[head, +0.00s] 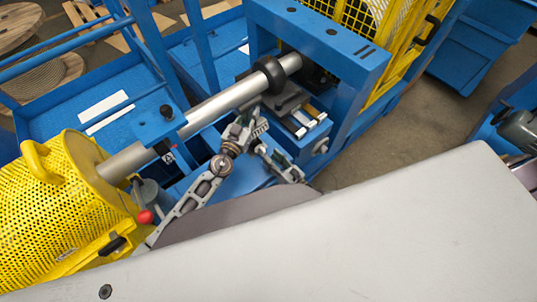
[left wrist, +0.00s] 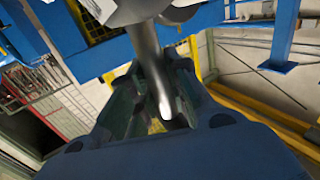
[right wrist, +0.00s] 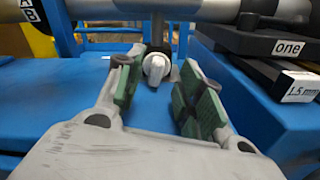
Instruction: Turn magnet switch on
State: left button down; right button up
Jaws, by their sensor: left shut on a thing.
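The magnet switch seems to be the pale grey knob (right wrist: 157,68) on the blue machine in the right wrist view. My right gripper (right wrist: 158,92) is open, with a green-padded finger on either side of the knob's line; contact does not show. In the head view this gripper (head: 254,139) reaches below the metal shaft, and the knob cannot be made out. In the left wrist view my left gripper (left wrist: 160,105) is shut on a metal rod (left wrist: 152,65). I cannot clearly pick it out in the head view.
The metal shaft (head: 215,103) crosses above the right gripper. Dark blocks (right wrist: 262,48) labelled "one" and "1.5 mm" lie to its right. A yellow mesh guard (head: 50,205) and a red-ball lever (head: 146,217) are at left. Bare floor (head: 385,135) shows at right.

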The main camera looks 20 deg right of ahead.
jog(key=v, duration=0.8)
